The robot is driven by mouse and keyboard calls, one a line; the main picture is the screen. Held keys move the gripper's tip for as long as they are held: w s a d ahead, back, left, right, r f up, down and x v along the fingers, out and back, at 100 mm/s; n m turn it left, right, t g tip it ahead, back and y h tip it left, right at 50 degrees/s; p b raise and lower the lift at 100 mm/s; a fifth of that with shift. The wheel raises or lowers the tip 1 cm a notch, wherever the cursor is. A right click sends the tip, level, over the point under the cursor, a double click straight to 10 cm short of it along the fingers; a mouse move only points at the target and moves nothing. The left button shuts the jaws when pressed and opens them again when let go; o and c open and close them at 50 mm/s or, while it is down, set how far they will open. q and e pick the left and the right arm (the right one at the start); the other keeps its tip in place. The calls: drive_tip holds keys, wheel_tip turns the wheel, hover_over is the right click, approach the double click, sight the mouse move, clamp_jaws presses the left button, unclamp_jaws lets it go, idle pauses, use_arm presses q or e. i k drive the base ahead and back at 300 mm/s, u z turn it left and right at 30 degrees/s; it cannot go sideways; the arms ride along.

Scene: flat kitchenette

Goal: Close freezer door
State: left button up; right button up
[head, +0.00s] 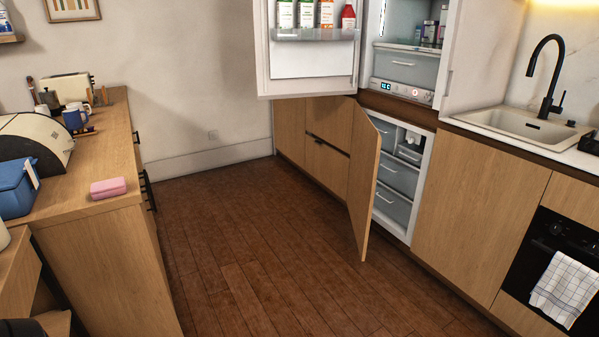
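The freezer door (363,182) is a wood-fronted panel low on the right-hand cabinet run. It stands ajar, swung out over the floor, with its hinge side to the left of the opening. The freezer compartment (399,172) behind it shows several grey drawers in a white frame; the door hides part of its left side. Neither of my grippers is in view.
Above, the fridge door (312,62) is also open, with bottles on its shelf, beside the lit fridge interior (403,68). The wooden floor (255,235) before the freezer is clear. A wooden counter (100,155) stands left; a sink (522,127) and oven (550,260) are right.

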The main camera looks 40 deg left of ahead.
sight(366, 140)
drive_tip(key=u, duration=1.15)
drive_tip(key=i, duration=2.7)
drive_tip(key=u, duration=0.5)
